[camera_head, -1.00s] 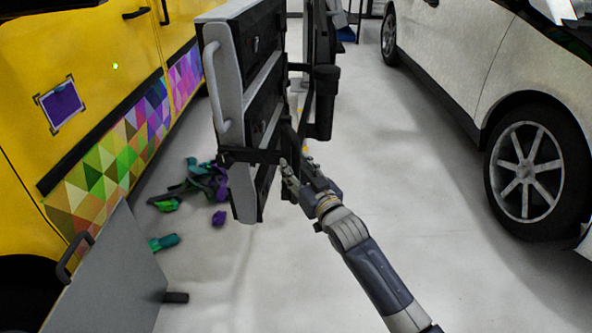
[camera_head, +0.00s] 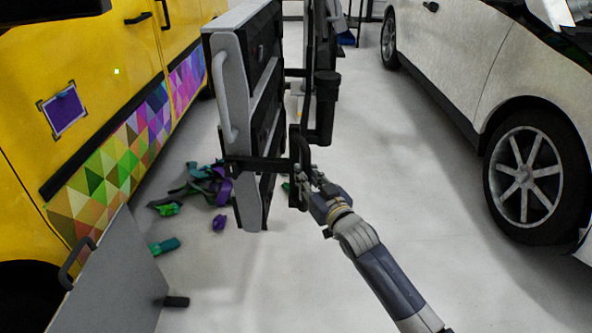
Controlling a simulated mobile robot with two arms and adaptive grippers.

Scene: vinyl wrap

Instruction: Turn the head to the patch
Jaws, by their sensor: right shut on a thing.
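The head (camera_head: 228,100) is a tall grey-and-black panel unit with a grey side handle, on a black stand. It is seen nearly edge-on in the middle of the view. The patch (camera_head: 63,111) is a purple square with dark corner marks on the yellow van's side, at the left. My right gripper (camera_head: 303,184) is shut on the black handle (camera_head: 303,150) behind the head's right side. My left gripper is not in view.
The yellow van (camera_head: 25,60) has a colourful triangle-pattern strip. A grey board with a handle (camera_head: 115,275) stands at the lower left. Purple and green scraps (camera_head: 205,187) lie on the floor.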

